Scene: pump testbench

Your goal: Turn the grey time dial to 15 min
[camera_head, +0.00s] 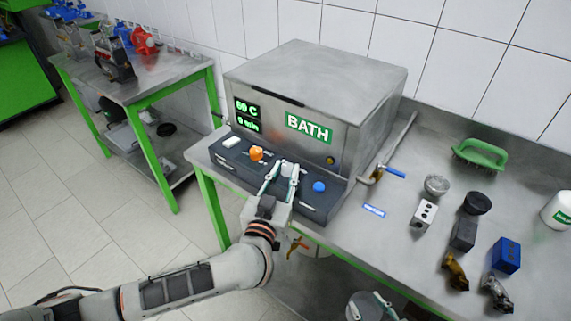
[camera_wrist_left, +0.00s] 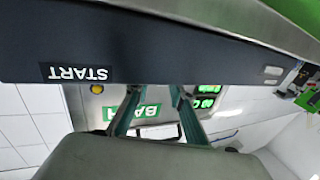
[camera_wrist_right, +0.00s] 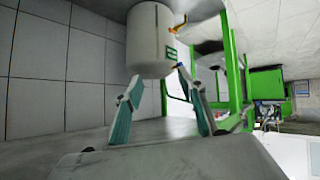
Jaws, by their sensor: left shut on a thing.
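The bath machine (camera_head: 315,95) stands on the steel bench with a dark control panel (camera_head: 235,163) along its front. Its green display (camera_head: 247,113) reads 60 C and 0 min. The grey time dial (camera_head: 289,168) sits on the panel between an orange dial (camera_head: 256,153) and a blue button (camera_head: 319,187). My left gripper (camera_head: 281,173) reaches it from the front and is shut on it; the fingers partly cover it. In the left wrist view the fingers (camera_wrist_left: 155,92) meet the panel and the dial is hidden. My right gripper (camera_wrist_right: 159,74) is open and empty, below the bench front.
A ball valve with blue handle (camera_head: 390,171), a green brush (camera_head: 480,154), several small blocks and fittings, and a white canister (camera_head: 558,210) stand on the bench to the right. A second green-framed table (camera_head: 140,85) with pumps stands at the left.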

